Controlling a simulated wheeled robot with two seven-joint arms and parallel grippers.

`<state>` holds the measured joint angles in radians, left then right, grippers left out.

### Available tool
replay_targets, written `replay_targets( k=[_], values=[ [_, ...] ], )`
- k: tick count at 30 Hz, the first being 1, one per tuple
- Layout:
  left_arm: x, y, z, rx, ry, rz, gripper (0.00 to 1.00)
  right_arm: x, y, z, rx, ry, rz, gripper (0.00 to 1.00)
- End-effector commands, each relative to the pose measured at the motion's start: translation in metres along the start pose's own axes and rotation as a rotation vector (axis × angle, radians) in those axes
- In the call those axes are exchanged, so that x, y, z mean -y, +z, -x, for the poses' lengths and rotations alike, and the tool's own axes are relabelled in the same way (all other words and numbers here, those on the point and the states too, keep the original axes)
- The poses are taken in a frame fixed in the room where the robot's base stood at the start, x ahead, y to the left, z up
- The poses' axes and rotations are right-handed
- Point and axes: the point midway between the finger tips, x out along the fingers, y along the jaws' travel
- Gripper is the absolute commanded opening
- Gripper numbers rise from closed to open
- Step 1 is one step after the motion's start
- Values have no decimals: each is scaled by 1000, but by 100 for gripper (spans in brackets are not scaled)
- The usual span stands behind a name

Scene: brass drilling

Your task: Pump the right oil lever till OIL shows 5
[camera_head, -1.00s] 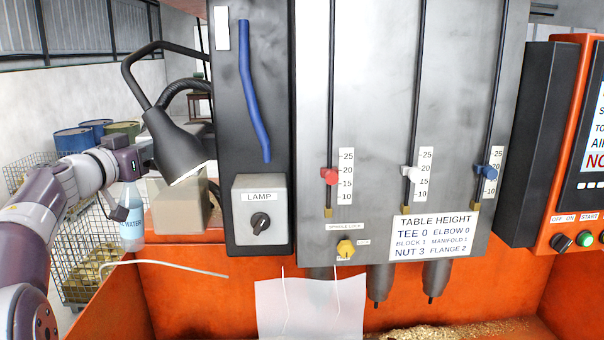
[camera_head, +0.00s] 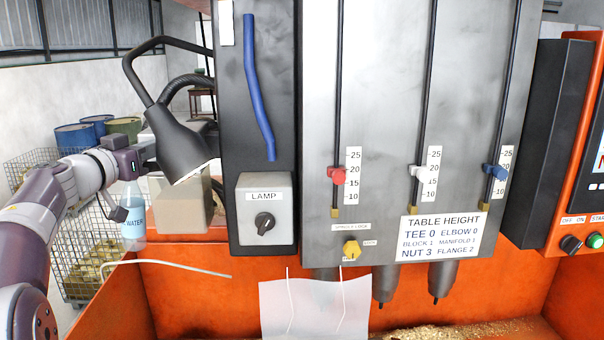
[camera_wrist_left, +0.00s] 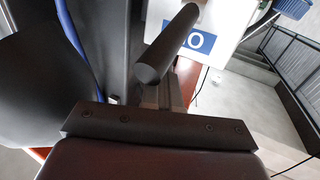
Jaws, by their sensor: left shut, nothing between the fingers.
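A dark round bar (camera_wrist_left: 168,45), which looks like a lever handle, crosses the upper middle of the left wrist view, close beyond the fingers. A blue sign with a white letter O (camera_wrist_left: 199,42) is partly visible behind it. My left gripper (camera_wrist_left: 170,92) is shut and empty just below the bar; I cannot tell if they touch. In the head view my left arm reaches in from the left, and its fingertips are hidden around the black lamp. The OIL reading is not legible in any view. My right gripper is not in view.
The black lamp (camera_head: 180,145) stands beside my left wrist. A water bottle (camera_head: 133,215) is below it. The drill panel (camera_head: 390,100) with red, white and blue markers fills the middle. A paper sheet (camera_head: 314,305) hangs below. Wire baskets (camera_head: 85,250) stand at the left.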

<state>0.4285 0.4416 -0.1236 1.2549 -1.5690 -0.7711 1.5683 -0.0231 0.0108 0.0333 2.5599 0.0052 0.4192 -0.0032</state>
Motion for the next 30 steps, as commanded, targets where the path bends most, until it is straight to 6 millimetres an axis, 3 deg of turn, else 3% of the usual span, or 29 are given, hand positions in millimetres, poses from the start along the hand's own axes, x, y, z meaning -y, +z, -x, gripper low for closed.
replay_targets(
  k=[11, 30],
  values=[
    [0, 2, 0, 0, 0, 0, 0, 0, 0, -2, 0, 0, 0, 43],
    [0, 41, 0, 0, 0, 0, 0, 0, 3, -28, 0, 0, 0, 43]
  ],
)
